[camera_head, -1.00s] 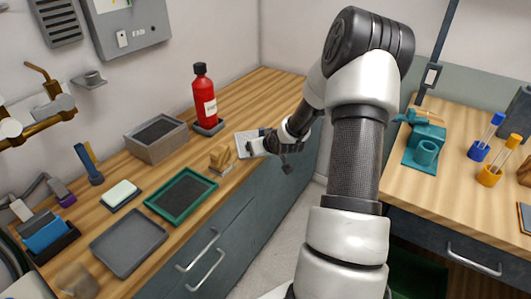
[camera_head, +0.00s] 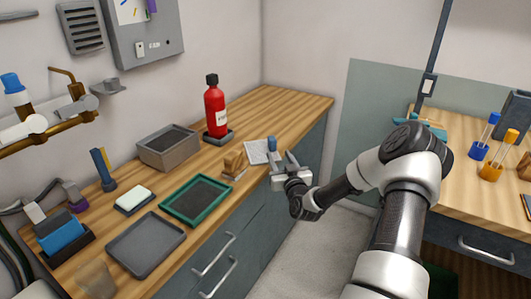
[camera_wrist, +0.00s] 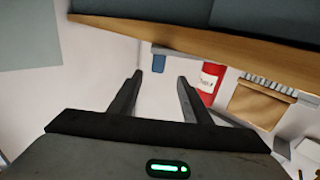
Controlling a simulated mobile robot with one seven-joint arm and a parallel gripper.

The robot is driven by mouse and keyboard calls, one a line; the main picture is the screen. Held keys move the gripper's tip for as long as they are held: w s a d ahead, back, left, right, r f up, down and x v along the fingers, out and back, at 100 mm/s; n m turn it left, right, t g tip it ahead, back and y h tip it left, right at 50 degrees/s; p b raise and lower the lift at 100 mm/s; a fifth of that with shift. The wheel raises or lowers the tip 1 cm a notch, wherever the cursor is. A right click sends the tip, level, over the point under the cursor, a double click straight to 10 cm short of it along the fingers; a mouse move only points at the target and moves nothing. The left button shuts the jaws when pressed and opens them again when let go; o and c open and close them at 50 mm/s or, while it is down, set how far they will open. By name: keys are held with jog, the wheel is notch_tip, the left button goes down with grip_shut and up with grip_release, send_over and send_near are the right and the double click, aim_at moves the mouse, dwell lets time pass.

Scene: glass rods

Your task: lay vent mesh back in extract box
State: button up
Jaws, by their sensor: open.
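A green-framed panel with a dark mesh-like middle (camera_head: 224,187) lies flat on the left wooden counter; it looks like the vent mesh. Behind it, a grey open-topped box (camera_head: 165,157) with a dark inside stands near the wall; it may be the extract box. My gripper (camera_head: 281,158) is over the counter's front edge, right of both, near a white paper pad. It also shows in the wrist view (camera_wrist: 160,80), with its two fingers apart and nothing held between them. A small blue item (camera_wrist: 159,62) shows beyond the fingertips.
A red bottle (camera_head: 215,112) stands on a dark base behind the pad (camera_head: 256,152). A wooden brush-like block (camera_head: 233,164) sits beside the green panel. A grey tray (camera_head: 146,246), a soap dish (camera_head: 134,200) and a blue-filled holder (camera_head: 64,240) are further left. The counter's far right end is clear.

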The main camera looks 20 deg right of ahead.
aim_at(274, 144)
jog(key=w, duration=0.4)
jog(key=w+b, duration=0.1)
jog(key=w, duration=0.1)
jog(key=shift+w+d, duration=0.25)
jog(key=shift+d, duration=0.15)
jog(key=w, duration=0.2)
jog(key=w+d+b, duration=0.1)
jog(key=w, duration=0.1)
jog(key=shift+f, duration=0.2)
jog(key=shift+w+r, duration=0.1)
jog(key=shift+w, duration=0.5)
grip_shut()
